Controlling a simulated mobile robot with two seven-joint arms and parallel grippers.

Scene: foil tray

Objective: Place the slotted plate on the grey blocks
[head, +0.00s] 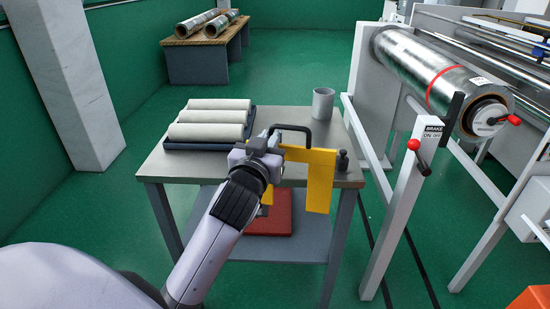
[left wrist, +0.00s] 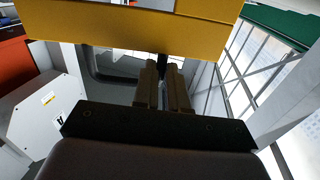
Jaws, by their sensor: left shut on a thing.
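The yellow slotted plate (head: 319,184) hangs upright in front of the small grey table in the head view, with a black bar handle (head: 293,129) at its top. It crosses the top of the left wrist view (left wrist: 140,27). My left gripper (head: 271,141) is shut on the plate's handle; its fingers (left wrist: 163,88) show below the plate in the left wrist view. The arm hides part of the plate. My right gripper is out of view.
The pale pieces rest on a dark blue tray (head: 190,146). A grey cup (head: 323,103) and a small dark weight (head: 342,160) stand on the table (head: 290,118). A red item (head: 271,222) lies on its lower shelf. A machine with a foil roll (head: 430,72) stands right.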

